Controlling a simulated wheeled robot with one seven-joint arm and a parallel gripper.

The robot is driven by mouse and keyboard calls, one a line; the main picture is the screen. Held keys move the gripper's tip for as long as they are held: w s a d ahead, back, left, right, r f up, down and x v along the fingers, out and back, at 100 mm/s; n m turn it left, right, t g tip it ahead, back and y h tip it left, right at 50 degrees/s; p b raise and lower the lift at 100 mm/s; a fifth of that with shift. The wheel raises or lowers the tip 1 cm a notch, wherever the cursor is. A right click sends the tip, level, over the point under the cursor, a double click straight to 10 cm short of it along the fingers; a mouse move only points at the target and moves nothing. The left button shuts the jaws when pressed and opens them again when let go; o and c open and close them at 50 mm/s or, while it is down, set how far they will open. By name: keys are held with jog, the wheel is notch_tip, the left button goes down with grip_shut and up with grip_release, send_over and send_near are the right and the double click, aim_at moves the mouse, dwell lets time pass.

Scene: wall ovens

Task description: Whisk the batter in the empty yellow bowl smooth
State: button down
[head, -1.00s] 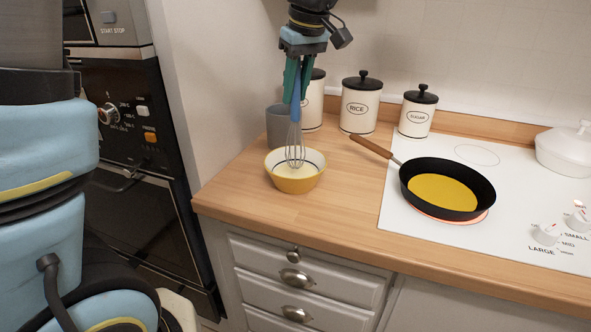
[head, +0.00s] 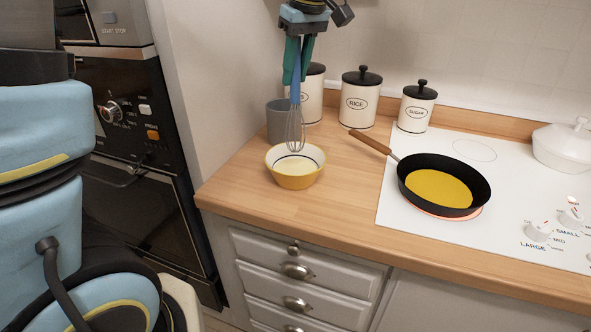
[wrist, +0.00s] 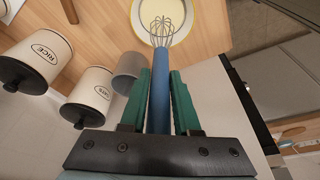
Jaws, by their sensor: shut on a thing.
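My gripper (head: 295,76) is shut on the blue handle of a whisk (head: 295,128), which hangs upright with its wires down. In the wrist view the green fingers of my gripper (wrist: 160,85) stand on both sides of the whisk handle (wrist: 159,95). The yellow bowl (head: 296,181) stands on the wooden counter below, with pale batter and a dark inner line showing. The whisk's wire end overlaps the bowl's far rim in the head view and appears raised to about rim height. In the wrist view the bowl (wrist: 186,30) lies beyond the wires.
A grey cup (head: 278,122) stands close behind the bowl. Canisters, including rice (head: 358,102) and sugar (head: 416,110), line the back wall. A black pan (head: 470,205) with yellow content sits on the white hob at right. The counter (head: 355,205) right of the bowl is clear.

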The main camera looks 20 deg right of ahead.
notch_tip(320, 180, up, 5)
jog(key=p, duration=0.3)
jog(key=shift+p, duration=0.35)
dwell(0.3)
